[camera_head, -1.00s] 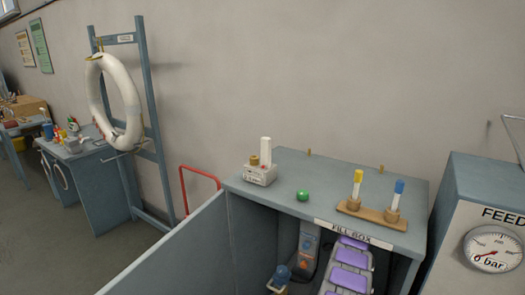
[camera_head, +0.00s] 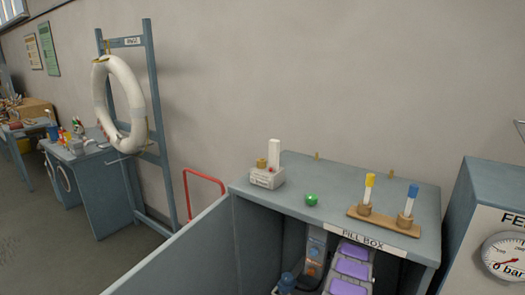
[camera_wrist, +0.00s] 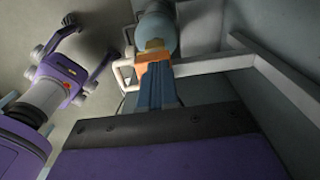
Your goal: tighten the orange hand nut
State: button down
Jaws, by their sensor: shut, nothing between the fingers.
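In the wrist view, the orange hand nut (camera_wrist: 148,62) shows as a small orange piece under a brassy fitting (camera_wrist: 154,45). Above it is a rounded grey-blue cylinder (camera_wrist: 157,22). My gripper (camera_wrist: 156,74) reaches up from the lower middle as narrow blue fingers held together. The fingertips overlap the nut's lower side; I cannot tell whether they touch it. Nothing shows between them. In the head view, a dark blue-grey knob (camera_head: 287,281) stands inside the fill box, but the nut is not clearly visible there.
The fill box (camera_head: 238,240) has walls around the work area. A pale bar (camera_wrist: 275,78) and purple-and-white body (camera_wrist: 45,98) flank the fingers. On top are a white block (camera_head: 267,179), a green ball (camera_head: 311,199) and a wooden stand (camera_head: 384,221).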

jog(key=shift+s+d+f, duration=0.15)
jog(key=shift+f, duration=0.5)
jog(key=shift+s+d+f, duration=0.1)
jog(key=shift+d+f, duration=0.1)
jog(key=shift+f, duration=0.4)
jog(key=shift+s+d+f, duration=0.15)
jog(key=shift+f, duration=0.5)
jog(key=shift+s+d, duration=0.1)
jog(key=shift+d, duration=0.15)
jog(key=shift+s+d+f+p, duration=0.1)
jog(key=shift+s+p, duration=0.15)
jog(key=shift+p, duration=0.15)
jog(key=shift+s+a+p, duration=0.4)
jog(key=shift+s+p, duration=0.1)
jog(key=shift+p, duration=0.6)
jog(key=shift+s+a+p, duration=0.35)
jog(key=shift+s+p, duration=0.55)
jog(key=shift+p, duration=1.45)
jog(key=shift+w+a+p, duration=0.1)
jog(key=shift+a+p, duration=0.15)
jog(key=shift+p, duration=0.15)
